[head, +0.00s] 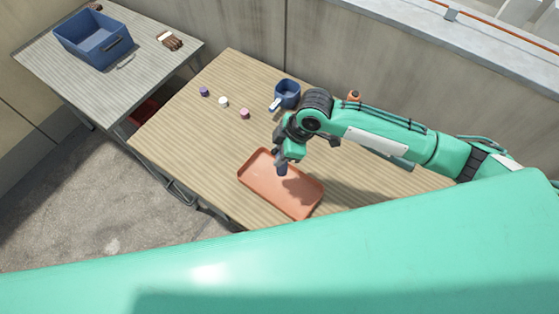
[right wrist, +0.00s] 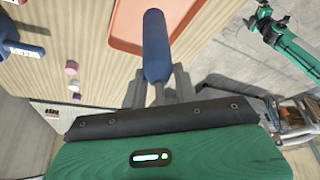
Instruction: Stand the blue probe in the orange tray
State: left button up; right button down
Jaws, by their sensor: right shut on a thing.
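The orange tray (head: 262,192) lies on the wooden table, and part of it shows at the top of the right wrist view (right wrist: 126,30). My right gripper (head: 283,158) is shut on the blue probe (right wrist: 156,48). In the head view the probe (head: 282,169) points down over the tray's far part. In the right wrist view its rounded blue end overlaps the tray; I cannot tell whether it touches the tray floor. A green arm, which looks like my left one, shows at the upper right of the right wrist view; its gripper (right wrist: 263,16) is too small to read.
A blue cup (head: 290,95) stands behind the tray, with a blue and white item (head: 275,104) beside it. Purple (head: 204,91), white (head: 223,102) and pink (head: 244,113) small pieces lie left of it. A blue bin (head: 95,42) stands on the other table. The tray looks empty.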

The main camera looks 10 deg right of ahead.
notch_tip(320, 180, down, 2)
notch_tip(320, 180, down, 4)
jog(key=shift+f+p, duration=0.1)
jog(key=shift+p, duration=0.45)
pick_arm(q)
jog(key=shift+w+r, duration=0.25)
jog(key=shift+r, duration=0.45)
pick_arm(e)
jog(key=shift+f, duration=0.2)
jog(key=shift+f, duration=0.15)
jog(key=c, duration=1.1)
grip_release()
pick_arm(q)
jog(key=shift+f+b, duration=1.1)
pick_arm(e)
jog(key=shift+v, duration=6.15)
